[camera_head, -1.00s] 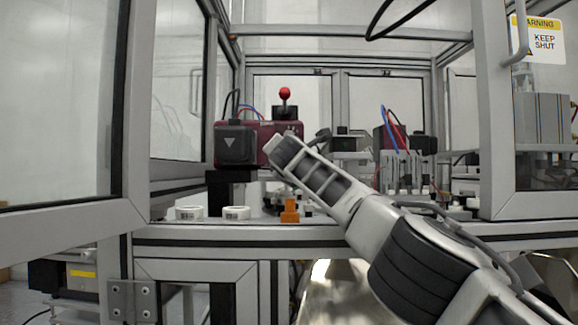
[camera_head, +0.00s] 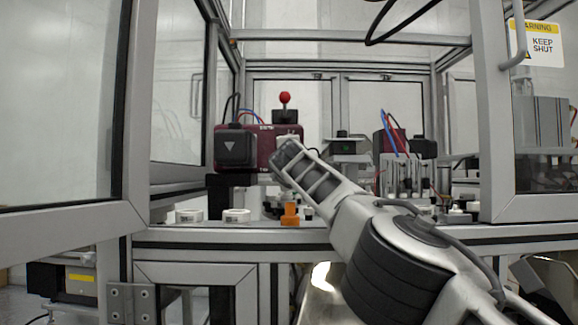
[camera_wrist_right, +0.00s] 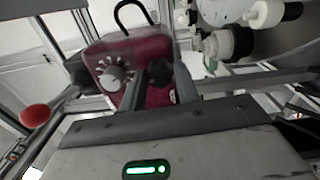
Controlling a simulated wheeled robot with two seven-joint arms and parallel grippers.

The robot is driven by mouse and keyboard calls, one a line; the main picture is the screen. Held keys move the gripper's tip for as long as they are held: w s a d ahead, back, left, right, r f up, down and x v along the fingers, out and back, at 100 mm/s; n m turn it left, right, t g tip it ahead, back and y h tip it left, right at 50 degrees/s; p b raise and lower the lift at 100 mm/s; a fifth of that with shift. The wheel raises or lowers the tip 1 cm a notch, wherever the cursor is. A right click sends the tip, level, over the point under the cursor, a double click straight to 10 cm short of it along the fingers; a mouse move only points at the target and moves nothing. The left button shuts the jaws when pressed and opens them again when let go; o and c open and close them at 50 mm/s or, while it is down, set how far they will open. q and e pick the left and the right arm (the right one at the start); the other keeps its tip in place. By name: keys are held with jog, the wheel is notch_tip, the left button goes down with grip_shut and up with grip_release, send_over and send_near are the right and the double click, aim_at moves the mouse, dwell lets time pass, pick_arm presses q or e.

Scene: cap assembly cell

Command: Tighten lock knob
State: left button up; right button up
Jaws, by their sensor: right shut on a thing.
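The maroon machine unit (camera_head: 262,133) stands on the cell's deck left of centre in the head view, with a black box on its front. In the right wrist view the unit (camera_wrist_right: 97,54) carries a pale dial (camera_wrist_right: 113,78) and a black lobed lock knob (camera_wrist_right: 160,72). My right gripper (camera_wrist_right: 160,84) is shut on the lock knob, a finger on each side. In the head view my right arm reaches in from the right and its wrist hides the knob and fingertips. My left gripper is not in view.
A red ball on a black mount (camera_head: 285,98) tops the unit. Two white rings (camera_head: 236,215) and an orange part (camera_head: 290,214) sit at the deck's front edge. The frame posts and open door (camera_head: 135,110) bound the opening. More fixtures (camera_head: 405,150) stand at right.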

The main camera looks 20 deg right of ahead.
jog(key=shift+d+m, duration=0.1)
jog(key=shift+m, duration=1.4)
jog(key=o, duration=1)
jog(key=shift+c, duration=0.2)
